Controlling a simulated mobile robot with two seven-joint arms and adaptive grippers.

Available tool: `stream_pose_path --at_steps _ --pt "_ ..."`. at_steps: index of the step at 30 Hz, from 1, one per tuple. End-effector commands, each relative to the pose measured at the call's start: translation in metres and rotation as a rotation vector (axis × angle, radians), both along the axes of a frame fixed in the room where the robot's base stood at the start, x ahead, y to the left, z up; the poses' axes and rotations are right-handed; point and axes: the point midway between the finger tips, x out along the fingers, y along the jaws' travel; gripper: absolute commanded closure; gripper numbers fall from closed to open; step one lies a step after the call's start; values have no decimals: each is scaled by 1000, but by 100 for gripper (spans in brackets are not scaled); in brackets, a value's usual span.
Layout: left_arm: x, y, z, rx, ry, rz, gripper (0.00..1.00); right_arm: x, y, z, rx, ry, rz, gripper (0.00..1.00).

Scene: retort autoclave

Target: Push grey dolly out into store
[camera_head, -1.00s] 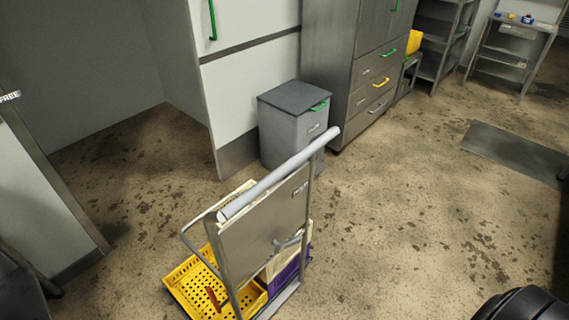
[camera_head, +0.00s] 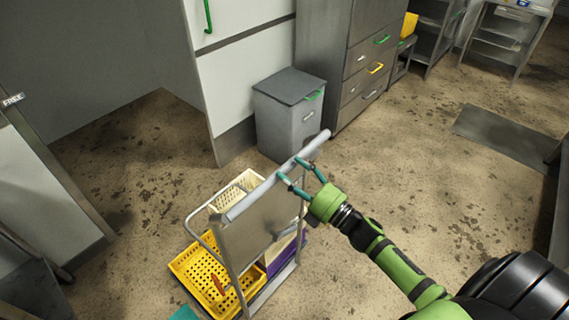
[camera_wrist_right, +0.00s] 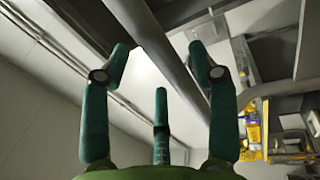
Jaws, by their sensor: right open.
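The grey dolly (camera_head: 262,222) stands low in the head view, with a light grey push bar (camera_head: 270,182) across its top. It carries a yellow perforated crate (camera_head: 188,264), a cream basket (camera_head: 246,181) and a purple crate. My right gripper (camera_head: 297,172) is open at the right half of the push bar. In the right wrist view the bar (camera_wrist_right: 172,57) runs between the spread fingers; contact is unclear. A small teal patch at the bottom edge of the head view may be my left gripper (camera_head: 184,313); its fingers are not readable.
A grey bin-like cabinet (camera_head: 287,125) stands just beyond the dolly. A tall drawer cabinet (camera_head: 345,75) stands behind it. An opening between pale walls lies at upper left, with bare floor (camera_head: 150,150) leading in. Floor at right is clear around a dark mat (camera_head: 500,137).

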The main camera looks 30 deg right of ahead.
Motion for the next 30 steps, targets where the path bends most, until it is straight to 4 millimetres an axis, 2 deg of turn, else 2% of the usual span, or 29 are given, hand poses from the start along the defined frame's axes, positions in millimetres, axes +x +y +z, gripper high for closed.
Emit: stream_pose_path --at_steps 1,6,16,18,20,21,30 --pt "0 0 6 0 0 0 40 8 3 5 1 -2 0 40" --pt "0 0 10 0 0 0 40 22 9 6 2 1 -2 40" --pt "0 0 10 0 0 0 40 26 11 5 1 3 -2 40" --pt "0 0 10 0 0 0 40 26 11 5 1 3 -2 68" --pt "0 0 10 0 0 0 40 26 11 5 1 3 -2 92" --pt "0 0 10 0 0 0 40 26 11 5 1 3 -2 100" --pt "0 0 10 0 1 0 40 26 10 5 2 2 -2 100"
